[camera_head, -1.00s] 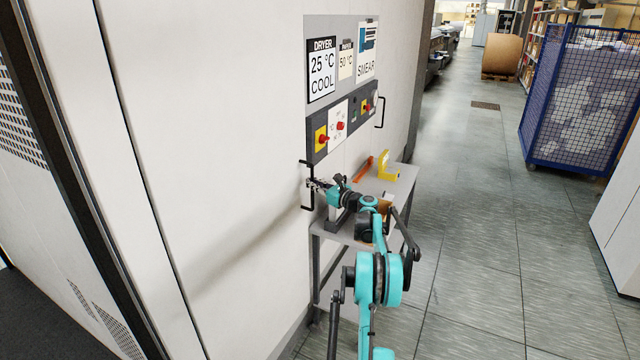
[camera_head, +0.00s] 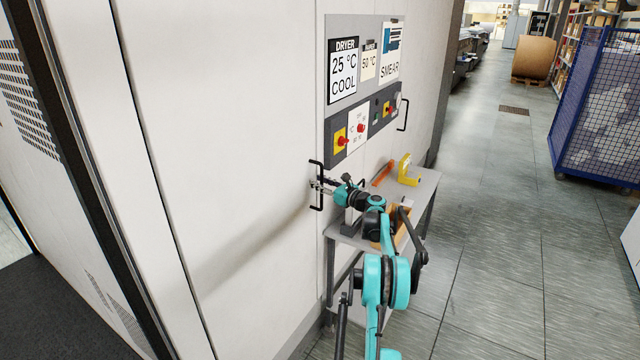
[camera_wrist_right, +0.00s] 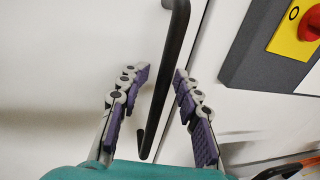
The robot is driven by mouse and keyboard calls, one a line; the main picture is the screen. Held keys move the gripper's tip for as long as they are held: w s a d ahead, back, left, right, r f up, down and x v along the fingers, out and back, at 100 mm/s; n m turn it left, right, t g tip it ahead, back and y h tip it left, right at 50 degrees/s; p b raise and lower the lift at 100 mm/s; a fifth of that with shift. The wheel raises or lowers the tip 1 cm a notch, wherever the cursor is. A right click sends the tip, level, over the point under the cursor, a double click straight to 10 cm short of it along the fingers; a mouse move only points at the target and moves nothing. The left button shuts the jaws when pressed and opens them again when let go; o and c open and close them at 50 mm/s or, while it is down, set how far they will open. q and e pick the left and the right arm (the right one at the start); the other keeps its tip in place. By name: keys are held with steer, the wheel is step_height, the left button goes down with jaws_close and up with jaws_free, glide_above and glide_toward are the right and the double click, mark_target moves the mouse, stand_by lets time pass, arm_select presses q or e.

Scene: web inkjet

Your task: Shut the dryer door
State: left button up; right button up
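The dryer door (camera_head: 220,130) is the large white panel filling the left and middle of the head view. Its black bar handle (camera_head: 321,203) is near its right edge, beside the control panel. The handle (camera_wrist_right: 172,70) also runs down the middle of the right wrist view. My right gripper (camera_head: 318,185) is at the handle. In the wrist view its purple-padded fingers (camera_wrist_right: 160,80) are apart, one on each side of the bar, with gaps visible. A thin seam separates the door from the neighbouring panel; I cannot tell whether it is fully closed. My left gripper is out of view.
A grey side table (camera_head: 425,186) stands under the control panel (camera_head: 335,142), close to my right arm, with a yellow tool (camera_head: 405,172) on it. A second black handle (camera_head: 405,115) is farther right. A blue mesh cage (camera_head: 598,110) stands across the open aisle floor.

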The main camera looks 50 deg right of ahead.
steer(key=s, duration=1.2)
steer(key=shift+d, duration=0.1)
